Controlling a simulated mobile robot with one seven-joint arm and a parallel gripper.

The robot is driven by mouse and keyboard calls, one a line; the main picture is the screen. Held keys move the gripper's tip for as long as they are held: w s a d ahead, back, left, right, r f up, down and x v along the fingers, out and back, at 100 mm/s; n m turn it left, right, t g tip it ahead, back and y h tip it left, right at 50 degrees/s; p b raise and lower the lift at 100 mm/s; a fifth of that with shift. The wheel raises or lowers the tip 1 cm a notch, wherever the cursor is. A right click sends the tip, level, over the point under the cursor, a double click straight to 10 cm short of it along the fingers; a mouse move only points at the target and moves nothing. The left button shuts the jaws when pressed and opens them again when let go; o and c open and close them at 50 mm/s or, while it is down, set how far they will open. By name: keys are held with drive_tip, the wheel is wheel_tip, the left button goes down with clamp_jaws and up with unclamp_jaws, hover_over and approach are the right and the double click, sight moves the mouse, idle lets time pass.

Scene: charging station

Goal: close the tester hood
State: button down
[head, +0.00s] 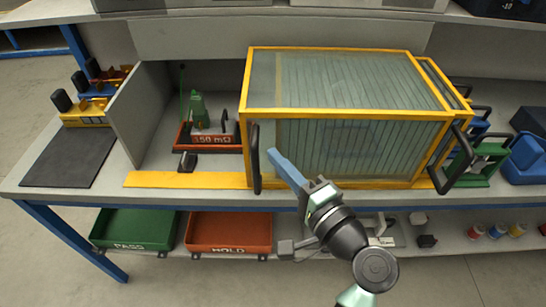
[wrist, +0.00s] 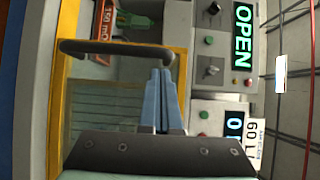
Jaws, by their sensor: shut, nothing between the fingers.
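The tester hood (head: 345,113) is a clear box with a yellow frame, standing to the right of the exposed tester bay (head: 215,80). A black bar handle (head: 255,158) is on its front left edge; the handle also shows in the wrist view (wrist: 115,48). My gripper (head: 272,153) has its blue fingers shut and empty, just right of that handle in the head view. In the wrist view the fingertips (wrist: 160,72) are close to one end of the handle; I cannot tell whether they touch. A green display (wrist: 243,38) there reads OPEN.
In the bay are a green part (head: 197,110) and a red 150 mΩ plate (head: 212,139). A grey panel (head: 139,110) bounds the bay on the left. A second black handle (head: 457,160) is at the hood's right end. PASS (head: 132,228) and HOLD (head: 229,232) trays are below.

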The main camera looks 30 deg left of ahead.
drive_tip(key=shift+s+a, duration=0.25)
drive_tip(key=shift+a, duration=0.3)
